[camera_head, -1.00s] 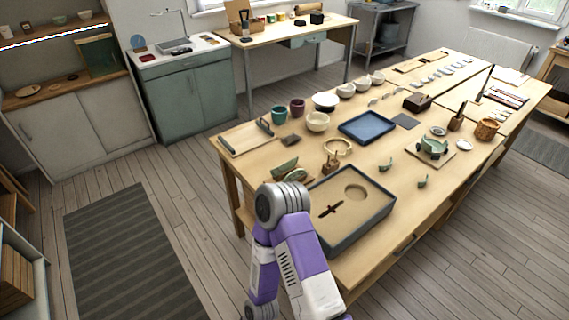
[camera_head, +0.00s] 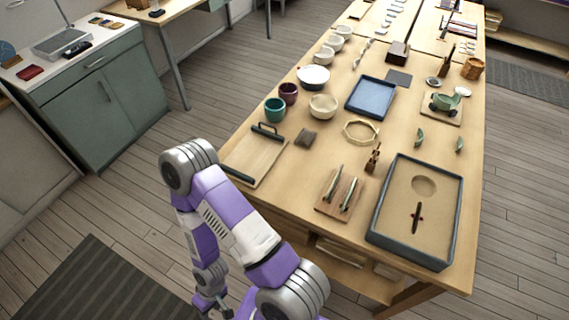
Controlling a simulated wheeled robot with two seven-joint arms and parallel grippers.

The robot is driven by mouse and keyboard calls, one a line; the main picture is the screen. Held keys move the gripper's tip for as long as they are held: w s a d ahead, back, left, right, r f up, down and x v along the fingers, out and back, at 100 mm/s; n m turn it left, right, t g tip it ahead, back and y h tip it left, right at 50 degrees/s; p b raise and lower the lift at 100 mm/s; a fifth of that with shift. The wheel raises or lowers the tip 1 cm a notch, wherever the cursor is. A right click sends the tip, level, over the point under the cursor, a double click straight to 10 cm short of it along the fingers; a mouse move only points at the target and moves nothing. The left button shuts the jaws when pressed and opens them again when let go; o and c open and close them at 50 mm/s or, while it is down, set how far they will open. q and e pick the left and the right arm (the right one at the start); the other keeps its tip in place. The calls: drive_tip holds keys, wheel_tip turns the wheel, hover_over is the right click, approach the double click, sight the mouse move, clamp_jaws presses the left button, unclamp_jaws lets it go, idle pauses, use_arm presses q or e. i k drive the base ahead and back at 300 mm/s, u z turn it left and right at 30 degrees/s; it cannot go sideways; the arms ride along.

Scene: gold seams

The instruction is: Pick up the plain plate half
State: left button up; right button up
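One is the left piece (camera_head: 333,186), the other the right piece (camera_head: 349,194). Both are seen nearly edge-on, so I cannot tell which is plain.
Right of the rack lies a dark-rimmed sand tray (camera_head: 374,213). A small brown figure (camera_head: 373,158) stands behind the rack. A wooden board with dark handles (camera_head: 255,160) lies to the left. A blue tray (camera_head: 371,97), cups and bowls are farther back. Bare tabletop surrounds the rack.

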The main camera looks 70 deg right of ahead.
sight(332, 188)
drive_tip(key=i, duration=0.6)
drive_tip(key=z, duration=2.6)
